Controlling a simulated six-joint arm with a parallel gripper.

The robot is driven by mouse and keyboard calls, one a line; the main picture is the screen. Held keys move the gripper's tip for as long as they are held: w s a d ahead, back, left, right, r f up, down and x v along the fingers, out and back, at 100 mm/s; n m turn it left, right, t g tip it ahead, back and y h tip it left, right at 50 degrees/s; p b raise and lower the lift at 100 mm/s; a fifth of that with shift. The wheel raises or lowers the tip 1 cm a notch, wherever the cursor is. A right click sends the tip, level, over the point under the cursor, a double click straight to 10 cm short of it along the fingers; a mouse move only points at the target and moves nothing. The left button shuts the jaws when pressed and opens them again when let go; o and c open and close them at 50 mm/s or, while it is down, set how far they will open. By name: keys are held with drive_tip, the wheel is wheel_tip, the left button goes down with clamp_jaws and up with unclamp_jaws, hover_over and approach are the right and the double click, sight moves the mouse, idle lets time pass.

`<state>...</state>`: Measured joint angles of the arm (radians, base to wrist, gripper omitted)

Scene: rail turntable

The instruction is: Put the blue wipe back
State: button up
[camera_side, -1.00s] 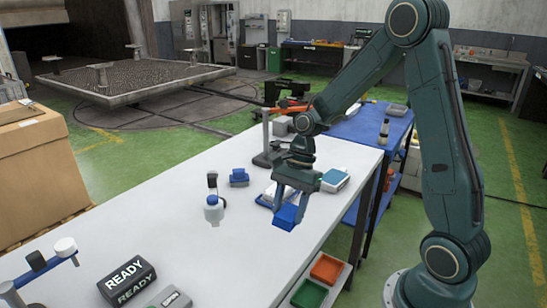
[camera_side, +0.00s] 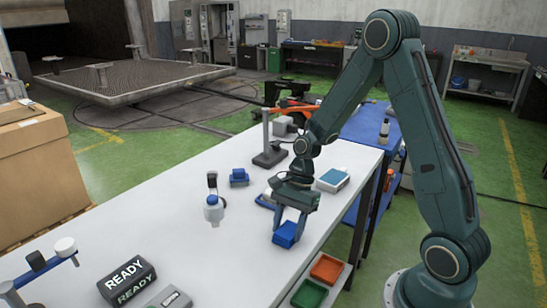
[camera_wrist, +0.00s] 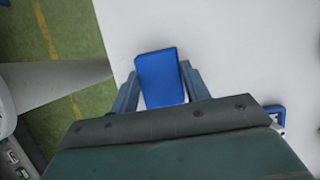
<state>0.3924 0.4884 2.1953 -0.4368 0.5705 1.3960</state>
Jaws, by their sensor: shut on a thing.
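The blue wipe (camera_side: 287,234) is a small blue block-like pad between the fingers of my gripper (camera_side: 290,224), over the white table near its right edge. In the wrist view the blue wipe (camera_wrist: 160,77) sits between both fingers of my gripper (camera_wrist: 160,90), slightly tilted, with white table around it. My gripper is shut on it. I cannot tell for certain whether the wipe touches the table. Behind my gripper lies a flat blue-edged item (camera_side: 266,200), partly hidden by my gripper.
A box with a teal top (camera_side: 333,180) lies behind my gripper. A small blue object (camera_side: 239,177) and a blue-and-white bottle (camera_side: 213,208) stand to the left. A READY block (camera_side: 127,281) is at the front. Red (camera_side: 327,268) and green (camera_side: 309,294) bins sit below the table's right edge.

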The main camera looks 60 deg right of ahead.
drive_tip(key=shift+f, duration=0.15)
drive_tip(key=o, duration=0.9)
drive_tip(key=v, duration=1.2)
